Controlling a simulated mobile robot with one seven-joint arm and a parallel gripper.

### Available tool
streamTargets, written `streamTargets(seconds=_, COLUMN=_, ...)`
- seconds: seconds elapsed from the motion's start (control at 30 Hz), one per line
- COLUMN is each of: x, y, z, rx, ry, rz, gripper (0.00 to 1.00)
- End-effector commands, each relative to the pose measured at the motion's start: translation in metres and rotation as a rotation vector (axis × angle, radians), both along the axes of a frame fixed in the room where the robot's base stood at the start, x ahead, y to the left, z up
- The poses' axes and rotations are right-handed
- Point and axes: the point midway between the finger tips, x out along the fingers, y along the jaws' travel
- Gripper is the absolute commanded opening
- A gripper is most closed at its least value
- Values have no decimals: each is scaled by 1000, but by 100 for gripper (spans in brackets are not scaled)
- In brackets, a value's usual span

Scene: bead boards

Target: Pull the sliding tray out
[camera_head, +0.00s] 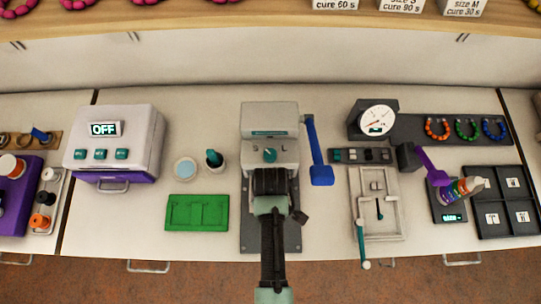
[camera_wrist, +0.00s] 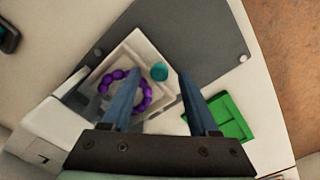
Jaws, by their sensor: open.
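The sliding tray (camera_wrist: 140,45) is a pale tray in the wrist view, holding a ring of purple beads (camera_wrist: 148,98). A round teal knob (camera_wrist: 159,73) sits at its edge. My gripper (camera_wrist: 159,72) is open, its two blue-grey fingers apart on either side of the knob in the picture; I cannot tell whether they touch it. In the head view, my gripper (camera_head: 271,183) is in front of the grey press (camera_head: 270,115) with the blue lever (camera_head: 315,150), and my arm hides the tray there.
A green board (camera_head: 197,212) lies left of the press's dark base plate (camera_head: 292,238). Two small cups stand behind it. A white-and-purple box (camera_head: 135,135) is further left. A pale fixture (camera_head: 385,225) and a dark compartment tray (camera_head: 500,232) are at right.

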Motion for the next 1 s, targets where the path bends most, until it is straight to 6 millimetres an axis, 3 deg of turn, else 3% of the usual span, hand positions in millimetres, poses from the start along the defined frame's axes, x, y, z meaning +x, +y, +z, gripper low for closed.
streamTargets(seconds=0.47, x=0, y=0, z=-11, rx=-1, ry=-1, rz=0, gripper=59)
streamTargets(seconds=0.8, x=0, y=0, z=-11, rx=-1, ry=-1, rz=0, gripper=0)
streamTargets(seconds=1.0, x=0, y=0, z=-11, rx=-1, ry=-1, rz=0, gripper=0)
